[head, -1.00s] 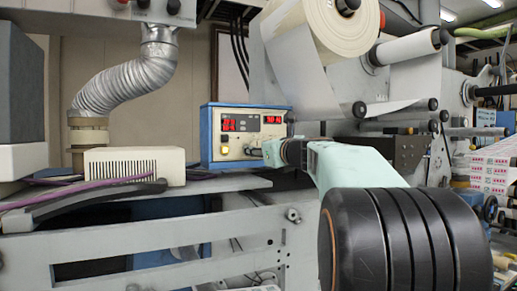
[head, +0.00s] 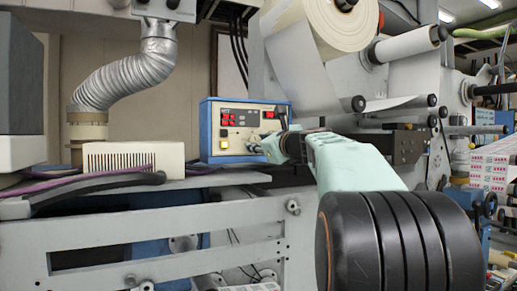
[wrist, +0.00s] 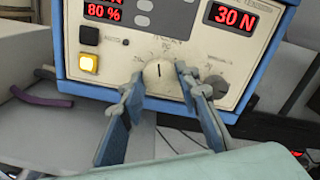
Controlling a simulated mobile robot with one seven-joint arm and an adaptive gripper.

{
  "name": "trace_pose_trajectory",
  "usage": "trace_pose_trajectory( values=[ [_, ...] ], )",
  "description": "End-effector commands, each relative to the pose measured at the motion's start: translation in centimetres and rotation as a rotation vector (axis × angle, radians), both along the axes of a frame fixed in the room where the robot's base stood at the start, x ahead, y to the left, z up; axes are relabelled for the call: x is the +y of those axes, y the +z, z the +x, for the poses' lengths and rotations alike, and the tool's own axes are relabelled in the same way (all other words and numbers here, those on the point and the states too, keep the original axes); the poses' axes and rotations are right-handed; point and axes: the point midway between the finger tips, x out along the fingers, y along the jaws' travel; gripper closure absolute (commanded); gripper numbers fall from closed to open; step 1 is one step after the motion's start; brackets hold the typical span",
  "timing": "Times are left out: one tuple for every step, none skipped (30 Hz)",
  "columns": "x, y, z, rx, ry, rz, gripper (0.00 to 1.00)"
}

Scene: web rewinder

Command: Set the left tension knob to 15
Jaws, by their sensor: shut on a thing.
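The blue-framed control box (head: 205,135) with a pale panel stands left of centre in the head view. In the wrist view, the left tension knob (wrist: 158,74) is a round cream dial with a dark pointer line standing nearly upright. My gripper (wrist: 160,80) has one blue finger on each side of this knob and is shut on it. The fingers partly cover the dial markings. The right display (wrist: 234,17) reads 30 N. The left display (wrist: 102,10) shows 80 % below a cut-off line. In the head view my gripper (head: 262,147) is at the panel's lower part.
A second, grey knob (wrist: 216,86) sits close beside my right finger. A lit yellow button (wrist: 88,63) and a black button (wrist: 89,36) are left of the knob. A cream vented box (head: 133,158) and dark cable lie left of the control box. A paper roll (head: 330,25) hangs above.

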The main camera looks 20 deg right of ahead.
Motion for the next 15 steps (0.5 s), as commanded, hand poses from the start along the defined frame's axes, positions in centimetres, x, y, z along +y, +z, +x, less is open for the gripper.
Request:
trace_pose_trajectory(
  values=[
    [0.00,-0.33,0.02,-0.002,0.000,-0.036,0.95],
    [0.00,-0.33,0.02,-0.003,0.000,-0.060,0.95],
    [0.02,-0.35,0.02,-0.003,0.001,-0.090,0.95],
    [0.03,-0.33,0.02,-0.003,0.001,-0.112,0.95],
    [0.03,-0.30,0.02,-0.005,0.000,-0.132,0.95],
    [0.03,-0.28,0.02,-0.006,0.000,-0.161,0.95],
    [0.04,-0.28,0.02,-0.006,0.001,-0.180,0.95],
    [0.04,-0.27,0.03,-0.006,0.001,-0.198,0.95],
    [0.05,-0.25,0.03,-0.008,0.001,-0.222,0.95],
    [0.04,-0.22,0.02,-0.008,0.000,-0.238,0.95],
    [0.04,-0.20,0.02,-0.009,0.000,-0.254,0.95],
    [0.04,-0.19,0.02,-0.009,0.000,-0.273,0.95],
    [0.03,-0.18,0.02,-0.010,0.000,-0.285,0.95],
    [0.04,-0.17,0.02,-0.010,0.000,-0.296,0.95],
    [0.03,-0.16,0.02,-0.011,0.000,-0.310,0.95]
  ],
)
